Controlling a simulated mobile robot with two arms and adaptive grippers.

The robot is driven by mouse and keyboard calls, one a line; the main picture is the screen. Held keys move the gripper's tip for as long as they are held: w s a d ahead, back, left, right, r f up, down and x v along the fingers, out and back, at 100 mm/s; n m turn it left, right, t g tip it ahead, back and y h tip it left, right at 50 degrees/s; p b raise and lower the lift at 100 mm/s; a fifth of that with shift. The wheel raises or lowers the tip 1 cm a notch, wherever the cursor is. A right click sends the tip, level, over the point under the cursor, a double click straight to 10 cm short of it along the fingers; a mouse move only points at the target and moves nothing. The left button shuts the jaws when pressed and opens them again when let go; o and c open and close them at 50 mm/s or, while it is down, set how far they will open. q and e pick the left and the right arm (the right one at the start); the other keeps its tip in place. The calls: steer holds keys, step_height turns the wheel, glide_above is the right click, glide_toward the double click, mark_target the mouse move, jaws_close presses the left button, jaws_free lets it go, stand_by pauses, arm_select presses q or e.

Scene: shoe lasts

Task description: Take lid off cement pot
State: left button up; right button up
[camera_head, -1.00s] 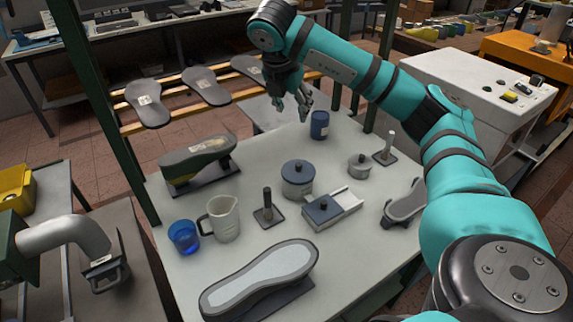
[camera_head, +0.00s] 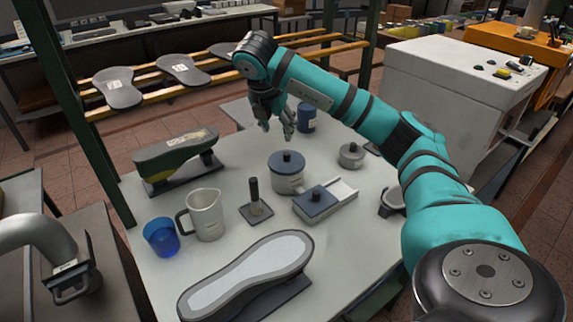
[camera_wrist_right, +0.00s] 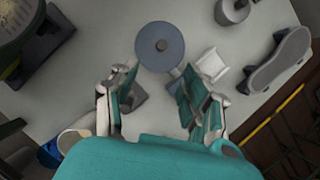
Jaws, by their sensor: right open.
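The cement pot (camera_head: 288,183) is a round grey pot standing upright on the white table. In the right wrist view the lid (camera_wrist_right: 150,50) shows from above, just beyond the fingers. My right gripper (camera_head: 277,132) is open and empty, pointing down above and behind the pot, apart from the lid. It also shows in the right wrist view (camera_wrist_right: 160,85), with its fingers spread wide. My left gripper is not in view.
Near the pot are a blue-lidded box (camera_head: 316,203), a brush-like tool on a plate (camera_head: 255,210), a small metal pot (camera_head: 351,156) and a blue can (camera_head: 306,117). A jug (camera_head: 207,215), blue cup (camera_head: 161,238) and shoe forms (camera_head: 245,275) stand further out.

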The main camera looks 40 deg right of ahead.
steer(key=p, duration=0.2)
glide_toward(286, 153)
steer(key=x, duration=0.2)
steer(key=shift+f, duration=0.45)
steer(key=shift+w+d+f, duration=0.15)
steer(key=shift+f, duration=0.35)
steer(key=shift+d+f+p, duration=0.2)
steer(key=shift+f+p, duration=0.1)
steer(key=x, duration=0.2)
steer(key=p+x, duration=0.1)
steer(key=shift+d+f, duration=0.25)
steer(key=shift+d, duration=0.1)
steer(key=shift+w+d+f, duration=0.1)
steer(key=shift+w+f, duration=0.05)
steer(key=shift+f, duration=0.25)
jaws_close()
